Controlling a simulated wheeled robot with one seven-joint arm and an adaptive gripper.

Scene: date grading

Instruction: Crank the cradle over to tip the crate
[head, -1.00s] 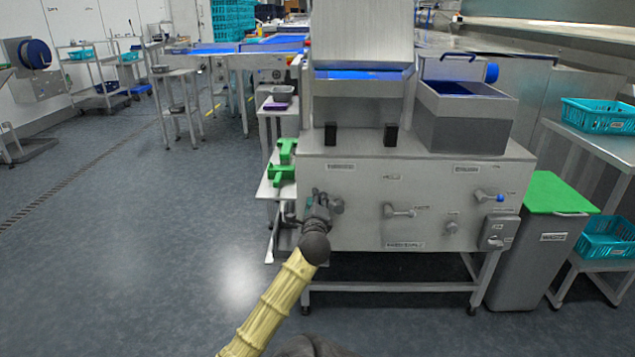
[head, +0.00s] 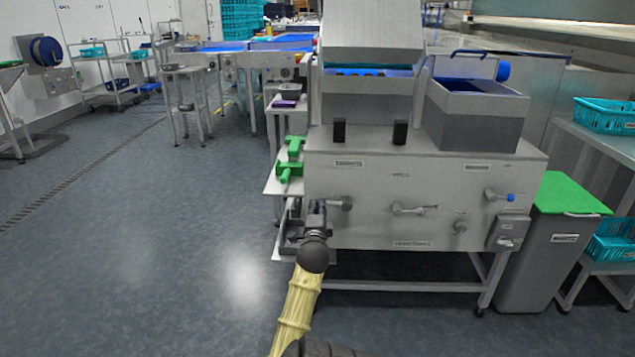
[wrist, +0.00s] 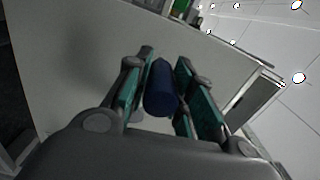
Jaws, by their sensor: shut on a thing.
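My gripper (head: 315,211) is at the left end of the machine's front panel, next to the left crank hub (head: 342,203). In the wrist view its two green-padded fingers (wrist: 168,90) are shut around a dark blue cylindrical grip (wrist: 162,90), the crank handle. In the head view the gripper hides this handle. Above, on the left of the machine top, a metal hopper-like box (head: 372,35) leans over a bin with a blue inside (head: 368,72); I take it for the cradle. I cannot make out a separate crate in it.
The front panel also carries a middle lever (head: 413,209) and a blue-tipped lever (head: 498,196). A second metal bin (head: 476,118) stands on the right. Green clamps (head: 290,160) sit on a left side shelf. A green-lidded bin (head: 565,195) is at right.

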